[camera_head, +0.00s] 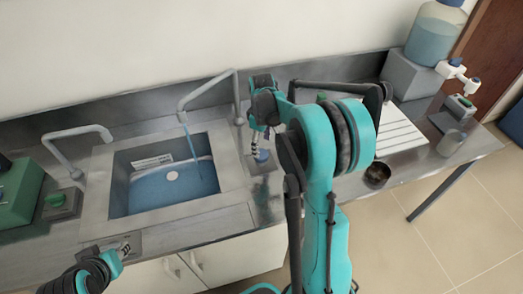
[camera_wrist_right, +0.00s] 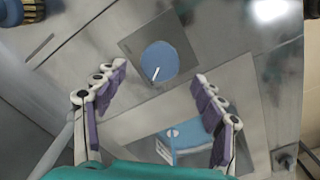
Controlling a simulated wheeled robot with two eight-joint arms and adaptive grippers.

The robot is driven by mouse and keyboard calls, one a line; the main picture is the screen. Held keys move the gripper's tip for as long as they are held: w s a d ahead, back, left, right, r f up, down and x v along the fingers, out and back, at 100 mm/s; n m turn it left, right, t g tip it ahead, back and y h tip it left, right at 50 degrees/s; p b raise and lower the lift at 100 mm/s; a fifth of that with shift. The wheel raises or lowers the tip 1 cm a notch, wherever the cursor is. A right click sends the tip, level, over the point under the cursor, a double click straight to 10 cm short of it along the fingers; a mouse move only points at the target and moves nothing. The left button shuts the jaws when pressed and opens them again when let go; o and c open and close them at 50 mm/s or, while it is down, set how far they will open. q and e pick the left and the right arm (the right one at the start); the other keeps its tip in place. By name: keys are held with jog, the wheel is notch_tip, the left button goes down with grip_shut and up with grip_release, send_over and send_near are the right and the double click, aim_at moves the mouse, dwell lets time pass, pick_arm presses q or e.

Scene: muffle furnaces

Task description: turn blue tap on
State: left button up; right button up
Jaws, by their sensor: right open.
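The blue tap knob (camera_head: 262,156) is a round blue dial on a square metal plate right of the sink. In the right wrist view the knob (camera_wrist_right: 161,64) carries a short white mark. My right gripper (camera_wrist_right: 160,80) is open, its purple-padded fingers on either side of the knob's near edge, with visible gaps. In the head view, my right gripper (camera_head: 254,138) is just above the knob. The right metal spout (camera_head: 210,85) has a thin blue stream (camera_head: 192,148) falling into the sink (camera_head: 160,190). My left gripper (camera_head: 124,248) is low at the left; its jaws are unclear.
A green knob (camera_head: 55,200) and second spout (camera_head: 85,138) stand left of the sink, near a green device (camera_head: 18,192).

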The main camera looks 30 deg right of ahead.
aim_at(261, 155)
notch_tip(261, 155, up, 7)
dwell(0.3)
jog(key=shift+r, duration=0.1)
jog(key=s+a+m+t, duration=0.6)
jog(key=s+a, duration=0.9)
jog(key=s, duration=0.3)
jog(key=shift+s+a+r+m+t, duration=0.3)
jog(key=shift+m+t, duration=0.1)
jog(key=shift+t, duration=0.2)
